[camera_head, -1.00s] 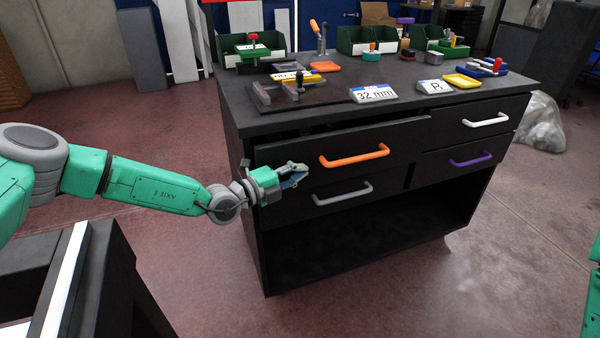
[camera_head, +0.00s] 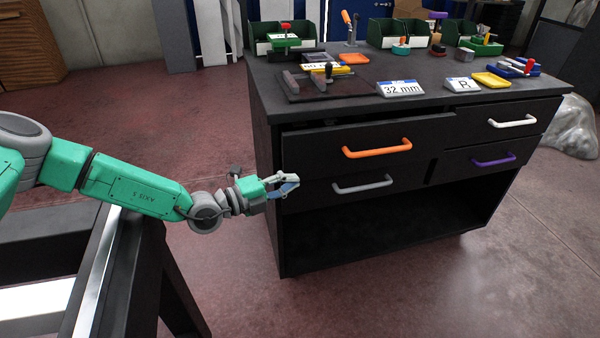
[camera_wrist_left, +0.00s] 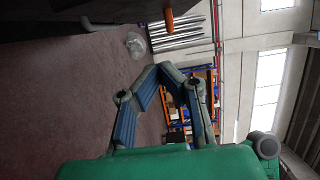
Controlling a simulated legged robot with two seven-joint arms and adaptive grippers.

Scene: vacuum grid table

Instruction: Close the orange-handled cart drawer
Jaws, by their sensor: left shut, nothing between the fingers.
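The orange-handled drawer (camera_head: 310,151) is the upper left drawer of the black cart. Its front stands a little proud of the cart, with a dark gap under the top, so it is slightly open. Its orange handle (camera_head: 377,148) also shows at the top of the left wrist view (camera_wrist_left: 168,19). My left gripper (camera_head: 297,182) is left of and below that handle, near the left end of the drawer fronts, and looks apart from the handle. Its fingers meet at the tips in the left wrist view (camera_wrist_left: 158,68), with nothing between them. My right gripper is out of view.
Below is a grey-handled drawer (camera_head: 363,184). White-handled (camera_head: 512,121) and purple-handled (camera_head: 493,160) drawers are at right. Bins, signs and tools stand on the cart top (camera_head: 430,72). A dark frame (camera_head: 150,270) stands at lower left. Floor in front is clear.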

